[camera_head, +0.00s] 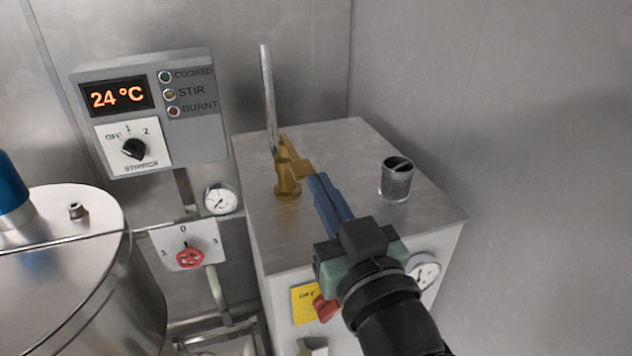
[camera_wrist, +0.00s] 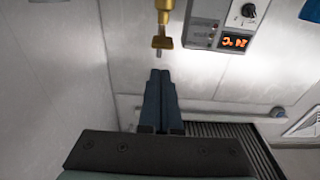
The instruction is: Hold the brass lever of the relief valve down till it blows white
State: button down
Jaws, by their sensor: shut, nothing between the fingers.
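The brass relief valve (camera_head: 287,186) stands upright on top of a grey metal box, with a tall thin grey pipe (camera_head: 267,95) rising from it. Its short brass lever (camera_head: 299,165) sticks out to the right. My gripper (camera_head: 316,180) is shut and empty, its blue fingers pointing at the lever's outer end. In the wrist view the lever (camera_wrist: 162,43) lies just past the fingertips (camera_wrist: 160,72). I cannot tell whether they touch. No white plume shows at the pipe.
A perforated metal cup (camera_head: 397,178) stands on the box (camera_head: 340,225), right of my gripper. A control panel (camera_head: 150,110) reading 24 °C, a gauge (camera_head: 220,198) and a red knob (camera_head: 189,257) are left. A lidded steel vessel (camera_head: 60,270) fills the lower left. Walls close the back and right.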

jog(key=b+v, duration=0.1)
jog(key=v, duration=0.4)
jog(key=shift+s, duration=0.3)
